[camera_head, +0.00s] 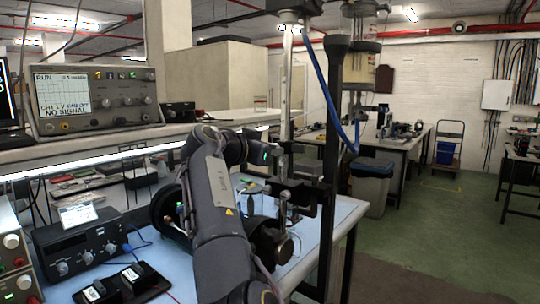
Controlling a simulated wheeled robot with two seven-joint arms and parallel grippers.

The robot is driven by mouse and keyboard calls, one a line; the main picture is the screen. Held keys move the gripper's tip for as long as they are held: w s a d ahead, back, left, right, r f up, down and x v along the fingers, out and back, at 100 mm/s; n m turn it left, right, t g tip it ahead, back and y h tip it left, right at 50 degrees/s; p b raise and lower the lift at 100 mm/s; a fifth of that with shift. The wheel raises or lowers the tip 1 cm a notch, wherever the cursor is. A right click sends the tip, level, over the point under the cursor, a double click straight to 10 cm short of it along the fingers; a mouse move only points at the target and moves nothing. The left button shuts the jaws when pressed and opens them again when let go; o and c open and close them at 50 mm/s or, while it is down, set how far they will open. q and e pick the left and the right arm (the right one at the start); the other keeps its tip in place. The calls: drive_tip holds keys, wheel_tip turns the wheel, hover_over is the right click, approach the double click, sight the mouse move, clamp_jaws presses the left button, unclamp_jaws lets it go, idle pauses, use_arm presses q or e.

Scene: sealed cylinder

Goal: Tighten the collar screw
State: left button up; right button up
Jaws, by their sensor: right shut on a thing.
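My right arm rises from the bottom centre and bends over the blue-topped bench (340,215). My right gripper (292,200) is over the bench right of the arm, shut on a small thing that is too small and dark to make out. A dark cylinder (165,207) seems to lie on the bench behind my arm, which hides its middle. A dark round part with a metal end (283,250) shows right of the arm, below the gripper. I cannot tell whether the two are one body. The collar screw cannot be made out. My left gripper is not in view.
A black instrument (80,245) and a black tray with two small items (122,284) are at the left. An oscilloscope (95,98) stands on the shelf. A dark upright post (330,160) stands at the bench's right side. Green floor is open further right.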

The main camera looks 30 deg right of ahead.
drive_tip(key=shift+a+m, duration=0.2)
drive_tip(key=shift+m, duration=0.2)
drive_tip(key=shift+r, duration=0.1)
drive_tip(key=o, duration=1)
drive_tip(key=shift+a+r, duration=0.1)
drive_tip(key=shift+a, duration=0.15)
drive_tip(key=b+v, duration=0.1)
drive_tip(key=v, duration=0.6)
drive_tip(key=shift+s, duration=0.25)
drive_tip(key=shift+a, duration=0.15)
